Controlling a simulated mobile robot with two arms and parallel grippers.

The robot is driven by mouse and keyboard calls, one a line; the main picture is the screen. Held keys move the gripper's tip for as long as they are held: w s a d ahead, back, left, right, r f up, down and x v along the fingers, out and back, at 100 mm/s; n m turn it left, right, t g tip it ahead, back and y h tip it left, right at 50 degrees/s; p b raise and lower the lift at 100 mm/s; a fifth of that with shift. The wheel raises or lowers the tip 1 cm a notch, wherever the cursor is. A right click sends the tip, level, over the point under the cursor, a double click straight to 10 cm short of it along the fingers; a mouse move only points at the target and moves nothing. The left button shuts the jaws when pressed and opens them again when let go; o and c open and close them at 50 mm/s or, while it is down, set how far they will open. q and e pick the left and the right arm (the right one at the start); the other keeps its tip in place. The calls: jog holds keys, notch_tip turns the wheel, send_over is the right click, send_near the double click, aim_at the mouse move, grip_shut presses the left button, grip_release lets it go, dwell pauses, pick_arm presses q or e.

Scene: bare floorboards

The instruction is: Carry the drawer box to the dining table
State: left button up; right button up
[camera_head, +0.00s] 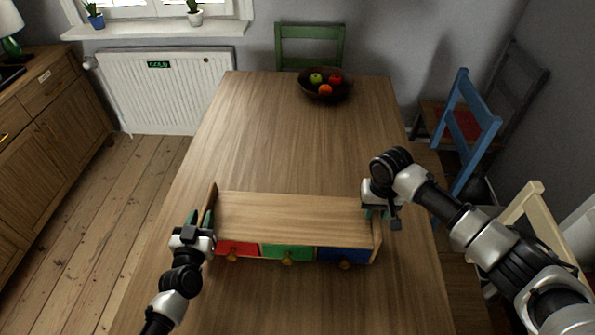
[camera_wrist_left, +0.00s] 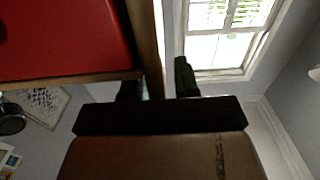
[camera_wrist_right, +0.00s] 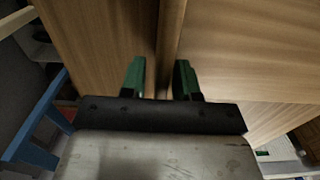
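The drawer box (camera_head: 295,215) is at the near part of the dining table (camera_head: 265,130), a wooden box with red, green and blue drawer fronts with round knobs. It looks level; its underside is hidden, so I cannot tell whether it touches the tabletop. My left gripper (camera_head: 200,220) is at its left end panel (camera_wrist_left: 152,50), fingers either side of the panel edge with a visible gap. My right gripper (camera_head: 378,208) is at the right end panel (camera_wrist_right: 168,50), its green fingers either side of the edge, a gap showing on one side.
A dark fruit bowl (camera_head: 325,86) stands at the table's far end. A green chair (camera_head: 310,45) is behind it and a blue chair (camera_head: 460,130) is at the right. A wooden cabinet (camera_head: 45,130) stands left. The tabletop between box and bowl is clear.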

pick_arm(q)
jog(key=shift+o, duration=0.4)
pick_arm(e)
jog(key=shift+o, duration=0.4)
pick_arm(q)
jog(key=shift+s, duration=0.35)
pick_arm(e)
jog(key=shift+a+r, duration=0.1)
jog(key=shift+r, duration=0.05)
pick_arm(q)
jog(key=s+a, duration=0.1)
jog(key=s, duration=1)
jog(key=shift+a, duration=0.3)
pick_arm(e)
notch_tip(320, 180, up, 12)
pick_arm(q)
jog(key=shift+s, duration=0.2)
pick_arm(e)
jog(key=shift+s+f, duration=0.15)
jog(key=shift+f, duration=0.1)
